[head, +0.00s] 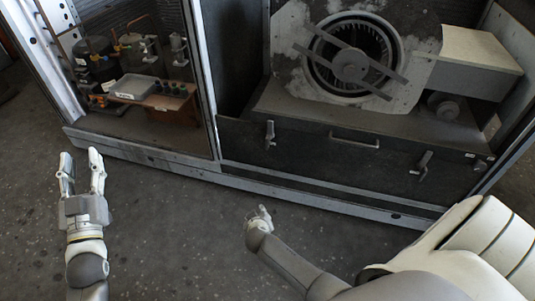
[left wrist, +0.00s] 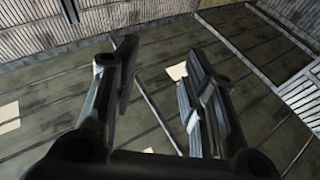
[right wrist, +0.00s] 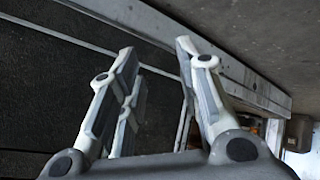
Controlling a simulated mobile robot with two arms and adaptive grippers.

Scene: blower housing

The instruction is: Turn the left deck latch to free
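The left deck latch (head: 269,134) is a small grey lever on the dark front deck panel (head: 310,150), below the blower. It stands about upright. The right deck latch (head: 422,166) on the same panel is tilted. My left gripper (head: 81,160) is open and empty, over the floor to the left, well away from the latch; its parted fingers show in the left wrist view (left wrist: 160,50). My right gripper (head: 261,211) is over the floor below the left latch, apart from it. The right wrist view shows its fingers (right wrist: 155,48) parted and empty. No latch is clear in either wrist view.
A bar handle (head: 354,140) sits between the latches. The blower wheel (head: 350,65) with a crossbar is above the deck. A bay with pipes and a tray (head: 135,87) is at left. The cabinet's pale bottom rail (head: 300,192) edges clear floor.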

